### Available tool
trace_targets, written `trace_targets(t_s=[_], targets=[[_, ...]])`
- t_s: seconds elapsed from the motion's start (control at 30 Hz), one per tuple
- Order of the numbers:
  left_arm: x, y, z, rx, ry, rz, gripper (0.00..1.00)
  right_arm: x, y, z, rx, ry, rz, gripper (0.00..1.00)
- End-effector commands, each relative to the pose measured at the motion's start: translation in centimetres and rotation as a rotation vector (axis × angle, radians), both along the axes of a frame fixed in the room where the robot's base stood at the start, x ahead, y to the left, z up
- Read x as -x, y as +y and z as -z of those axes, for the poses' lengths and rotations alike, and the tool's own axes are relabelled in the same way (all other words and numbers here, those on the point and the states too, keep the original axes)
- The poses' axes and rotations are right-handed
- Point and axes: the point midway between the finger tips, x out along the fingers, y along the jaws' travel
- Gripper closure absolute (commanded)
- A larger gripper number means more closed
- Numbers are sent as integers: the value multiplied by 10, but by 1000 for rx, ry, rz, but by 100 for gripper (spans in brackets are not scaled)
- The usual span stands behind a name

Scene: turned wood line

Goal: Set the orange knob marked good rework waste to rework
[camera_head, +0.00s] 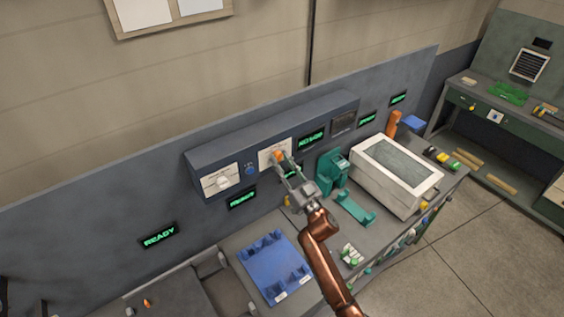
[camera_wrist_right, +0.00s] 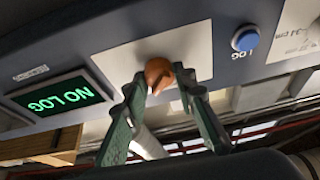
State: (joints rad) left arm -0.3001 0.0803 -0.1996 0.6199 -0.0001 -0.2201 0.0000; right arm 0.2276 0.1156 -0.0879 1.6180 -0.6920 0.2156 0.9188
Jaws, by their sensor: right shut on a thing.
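The orange knob (camera_head: 278,155) sits on a white plate (camera_head: 265,151) on the front of the blue-grey control box. In the right wrist view the knob (camera_wrist_right: 158,73) shows between the fingertips of my right gripper (camera_wrist_right: 160,84). My right gripper (camera_head: 285,165) reaches the knob from the front and is shut on it. The fingers and the knob hide part of the plate, and its markings are too small to read, so I cannot tell which setting the knob points to. My left gripper is not in view.
A white knob (camera_head: 223,181) and a blue button (camera_head: 250,171) are left of the orange knob. A green-lit display reading NO LOG (camera_wrist_right: 56,97) is beside its plate. A blue tray (camera_head: 271,262), a teal stand (camera_head: 332,172) and a white machine (camera_head: 396,172) stand on the bench.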

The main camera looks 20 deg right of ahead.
Motion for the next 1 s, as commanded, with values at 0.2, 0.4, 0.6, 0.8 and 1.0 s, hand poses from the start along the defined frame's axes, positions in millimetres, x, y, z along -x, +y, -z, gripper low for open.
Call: trace_targets(t_s=[0.2, 0.4, 0.6, 0.8, 1.0], targets=[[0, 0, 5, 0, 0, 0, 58, -1, -2, 2, 154, -53, 0, 99], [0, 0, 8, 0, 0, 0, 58, -1, -3, 1, 315, -112, -1, 99], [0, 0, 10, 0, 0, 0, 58, -1, -4, 0, 460, -165, -1, 99], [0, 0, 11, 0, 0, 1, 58, -1, -4, 0, 569, -205, -1, 99], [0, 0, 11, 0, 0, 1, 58, -2, -5, -1, 633, -228, 0, 99]])
